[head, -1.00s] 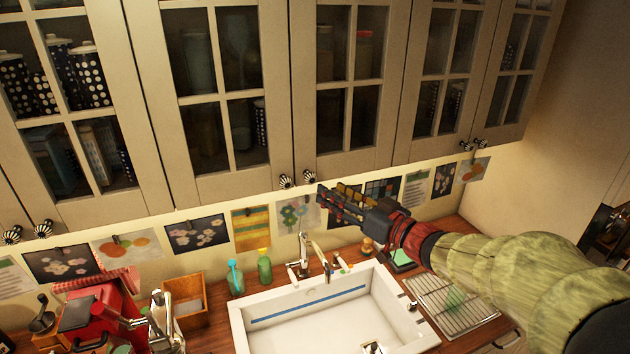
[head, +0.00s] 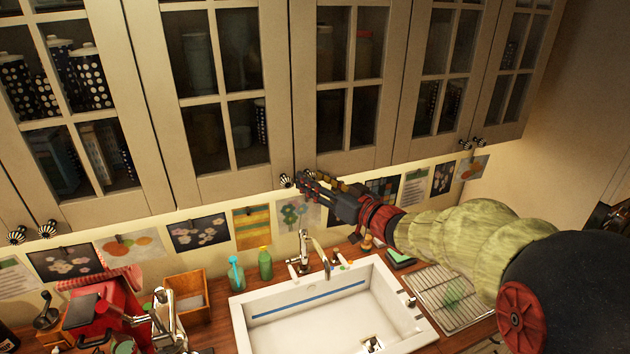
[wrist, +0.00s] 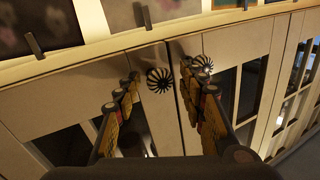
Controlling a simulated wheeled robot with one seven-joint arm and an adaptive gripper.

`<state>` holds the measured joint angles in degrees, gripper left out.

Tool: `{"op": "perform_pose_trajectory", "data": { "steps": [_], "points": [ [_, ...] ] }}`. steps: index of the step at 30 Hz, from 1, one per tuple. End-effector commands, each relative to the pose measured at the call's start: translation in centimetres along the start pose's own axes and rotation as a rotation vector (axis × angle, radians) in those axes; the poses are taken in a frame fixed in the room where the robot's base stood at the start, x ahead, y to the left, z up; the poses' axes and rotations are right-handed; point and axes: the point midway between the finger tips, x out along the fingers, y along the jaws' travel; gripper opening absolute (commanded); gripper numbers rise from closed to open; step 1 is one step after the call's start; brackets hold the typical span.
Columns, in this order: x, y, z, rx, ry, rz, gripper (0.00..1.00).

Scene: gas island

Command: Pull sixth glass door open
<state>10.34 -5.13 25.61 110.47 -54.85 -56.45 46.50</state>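Pale wall-cabinet doors with paned glass run across the top of the head view. Which one counts as the sixth is not clear. My gripper (head: 306,184) is open at the bottom of the middle glass door (head: 346,155). In the wrist view, a striped round knob (wrist: 160,80) shows between my gripper's spread fingers (wrist: 163,90). A second knob (wrist: 203,66) is partly behind the finger on the right. In the head view the left knob of this pair (head: 286,180) is visible, and the other is hidden by my fingers. The doors look shut.
Below is a counter with a white sink (head: 330,310), a tall faucet (head: 304,250), green bottles (head: 265,263) and a wire rack (head: 450,298). Pictures (head: 198,231) hang under the cabinet. More knobs (head: 466,144) sit to the right.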

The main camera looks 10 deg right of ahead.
Motion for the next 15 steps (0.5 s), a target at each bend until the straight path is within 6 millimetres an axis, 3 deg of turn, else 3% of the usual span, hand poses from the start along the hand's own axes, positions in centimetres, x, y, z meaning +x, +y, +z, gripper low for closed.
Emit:
{"op": "perform_pose_trajectory", "data": {
  "steps": [15],
  "points": [
    [-0.03, 0.0, -0.01, 0.0, 0.0, 0.0, 0.1]
  ]
}}
